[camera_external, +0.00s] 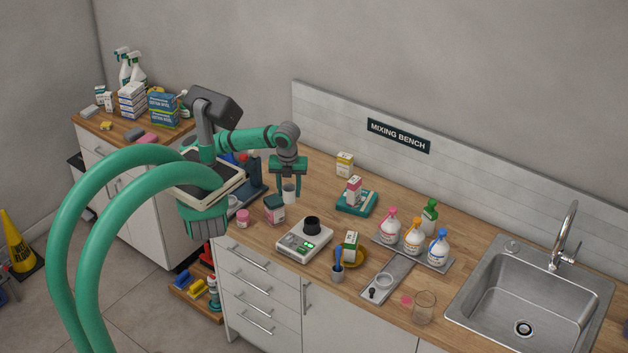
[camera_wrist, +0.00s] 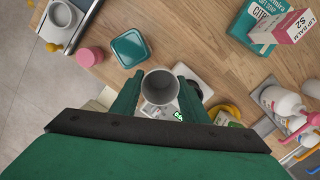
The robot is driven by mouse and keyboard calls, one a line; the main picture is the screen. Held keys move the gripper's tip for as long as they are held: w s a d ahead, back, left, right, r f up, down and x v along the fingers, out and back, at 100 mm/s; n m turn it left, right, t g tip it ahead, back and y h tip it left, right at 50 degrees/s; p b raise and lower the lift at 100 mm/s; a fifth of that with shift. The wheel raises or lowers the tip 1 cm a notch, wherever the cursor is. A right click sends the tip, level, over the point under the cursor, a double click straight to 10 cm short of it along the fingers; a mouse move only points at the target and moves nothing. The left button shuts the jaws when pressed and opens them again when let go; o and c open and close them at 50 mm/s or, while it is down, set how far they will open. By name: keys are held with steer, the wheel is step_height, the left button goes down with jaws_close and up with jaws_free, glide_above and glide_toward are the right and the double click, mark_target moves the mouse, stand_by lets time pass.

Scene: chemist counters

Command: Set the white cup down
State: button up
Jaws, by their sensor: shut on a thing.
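My gripper (camera_external: 288,186) is shut on a white cup (camera_external: 289,194), and its fingers hold the cup from both sides. In the wrist view the cup (camera_wrist: 160,88) sits upright between the fingertips, and I look down into its open, empty mouth. The wooden counter (camera_external: 322,197) lies beneath. The cup appears to be above the counter; its base and any gap below are hard to see.
A teal-lidded jar (camera_external: 274,208) and a pink-lidded jar (camera_external: 243,218) stand left of the cup. A teal box (camera_external: 356,202) bearing a pink carton (camera_external: 354,188) is right. Bare wood lies between.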

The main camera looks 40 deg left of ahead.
steer(key=shift+w+a, duration=0.1)
steer(key=shift+a, duration=0.3)
steer(key=shift+n, duration=0.3)
steer(key=w+f, duration=0.3)
steer(key=w, duration=0.1)
steer(key=w+f, duration=0.3)
steer(key=w, duration=0.1)
steer(key=w+f, duration=0.3)
steer(key=w, duration=0.2)
steer(key=shift+w+a+f, duration=0.1)
steer(key=shift+a+f, duration=0.1)
steer(key=shift+a, duration=0.05)
steer(key=shift+w+f, duration=0.15)
steer(key=shift+f, duration=0.75)
steer(key=shift+w+f, duration=0.1)
steer(key=shift+f, duration=0.8)
steer(key=shift+f, duration=0.15)
steer(key=o, duration=1.1)
